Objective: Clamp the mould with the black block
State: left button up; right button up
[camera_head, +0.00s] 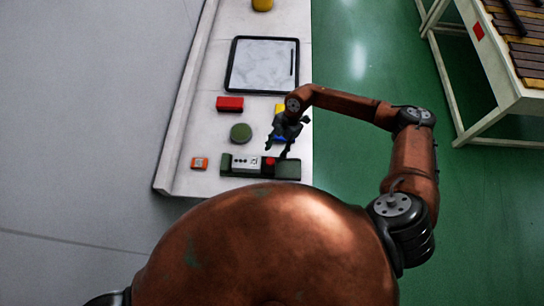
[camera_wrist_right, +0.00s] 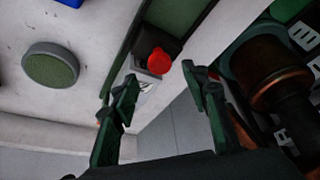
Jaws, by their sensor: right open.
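The green fixture (camera_head: 289,170) lies along the near edge of the white table. The white mould (camera_head: 243,162) with dark holes sits in its left part. A red knob (camera_head: 269,161) is just right of the mould. In the right wrist view, the red knob (camera_wrist_right: 159,61) stands on a black block (camera_wrist_right: 152,38), beside the white mould (camera_wrist_right: 146,86); I cannot tell if they touch. My right gripper (camera_head: 276,149) is above the fixture near the knob. In the wrist view, my right gripper (camera_wrist_right: 158,78) is open, its fingers apart with the knob showing between them. My left gripper is out of view.
A green round disc (camera_head: 241,132), a red block (camera_head: 230,104), a small orange item (camera_head: 199,163) and a tablet (camera_head: 262,65) lie on the table. Yellow and blue pieces are partly hidden by my right arm. A framed bench (camera_head: 497,83) stands at the right.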

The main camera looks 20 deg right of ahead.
jog(key=v, duration=0.7)
